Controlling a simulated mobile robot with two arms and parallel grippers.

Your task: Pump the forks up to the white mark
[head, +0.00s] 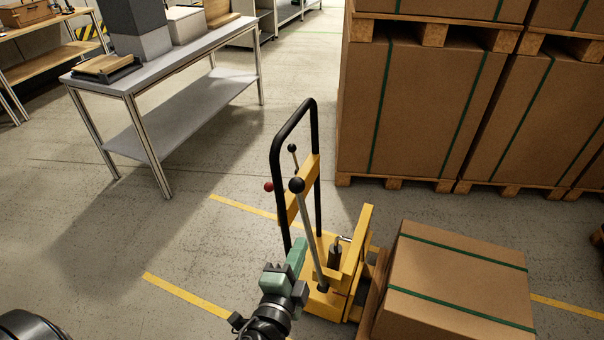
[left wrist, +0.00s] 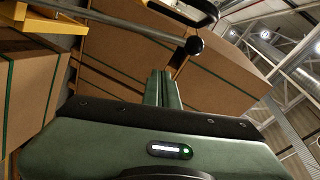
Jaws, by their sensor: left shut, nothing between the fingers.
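The yellow drum pump truck (head: 329,304) with a tall black handle frame (head: 276,160) stands in the middle of the head view. A long grey pump lever (head: 309,232) with a black ball (head: 297,185) rises from its base. The lever ball also shows in the left wrist view (left wrist: 194,45), beyond my fingers. My left gripper (head: 299,246) is shut and empty, just left of the lever shaft and below its ball; I cannot tell whether they touch. Its closed fingers show in the left wrist view (left wrist: 163,88). The forks and white mark cannot be made out. My right gripper is not in view.
A strapped carton (head: 455,285) sits on the truck's fork side. A red knob (head: 269,187) and a smaller black knob (head: 292,148) are near the frame. Stacked cartons (head: 415,110) stand behind; a grey table (head: 190,55) stands at left. Floor between is clear.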

